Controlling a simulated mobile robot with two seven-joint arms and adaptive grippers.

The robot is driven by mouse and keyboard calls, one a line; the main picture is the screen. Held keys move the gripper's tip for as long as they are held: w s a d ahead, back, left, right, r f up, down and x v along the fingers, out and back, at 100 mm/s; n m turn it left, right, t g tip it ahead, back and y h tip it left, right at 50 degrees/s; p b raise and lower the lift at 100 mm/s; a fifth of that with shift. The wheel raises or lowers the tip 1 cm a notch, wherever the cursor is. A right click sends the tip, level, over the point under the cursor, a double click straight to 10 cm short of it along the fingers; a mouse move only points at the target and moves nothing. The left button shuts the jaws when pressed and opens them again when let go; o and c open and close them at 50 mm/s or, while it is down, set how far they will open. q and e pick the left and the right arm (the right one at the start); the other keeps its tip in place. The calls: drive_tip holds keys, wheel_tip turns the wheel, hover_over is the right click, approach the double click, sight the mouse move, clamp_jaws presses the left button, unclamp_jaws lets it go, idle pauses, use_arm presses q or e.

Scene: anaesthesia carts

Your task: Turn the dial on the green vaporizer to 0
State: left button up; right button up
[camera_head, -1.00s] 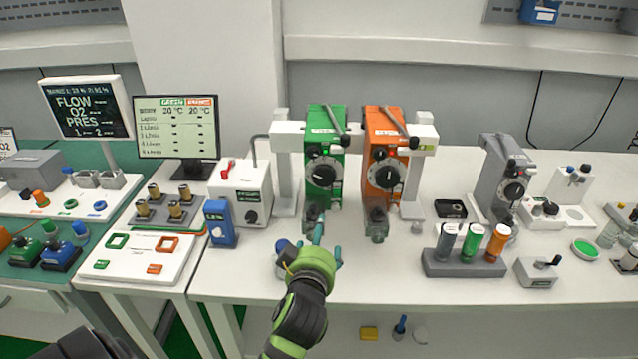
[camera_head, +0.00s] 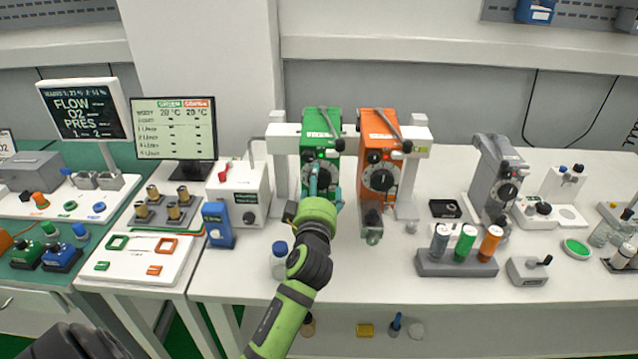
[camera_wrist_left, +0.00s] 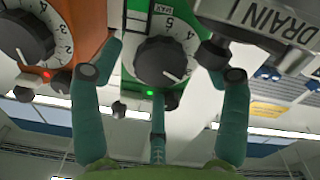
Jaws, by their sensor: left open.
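In the left wrist view the picture is upside down, and the dial (camera_wrist_left: 160,60) of the green vaporizer (camera_wrist_left: 133,52) shows between the spread teal fingers of my left gripper (camera_wrist_left: 160,85). A green light is lit beside the dial. The gripper is open and faces the dial; whether a finger touches it I cannot tell. The dial's exact setting is not readable. My right gripper is not in view.
The orange vaporizer (camera_head: 379,130) stands close on the right; its dial (camera_wrist_left: 22,38) is near one finger in the wrist view. A white box (camera_head: 238,190) and a blue device (camera_head: 218,225) stand left. A blue-capped bottle (camera_head: 279,262) is beside my forearm.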

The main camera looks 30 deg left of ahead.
use_arm(q)
drive_tip(key=shift+w, duration=0.1)
drive_tip(key=c, duration=1.1)
drive_tip(key=shift+c, duration=0.3)
drive_tip(key=shift+f, duration=0.1)
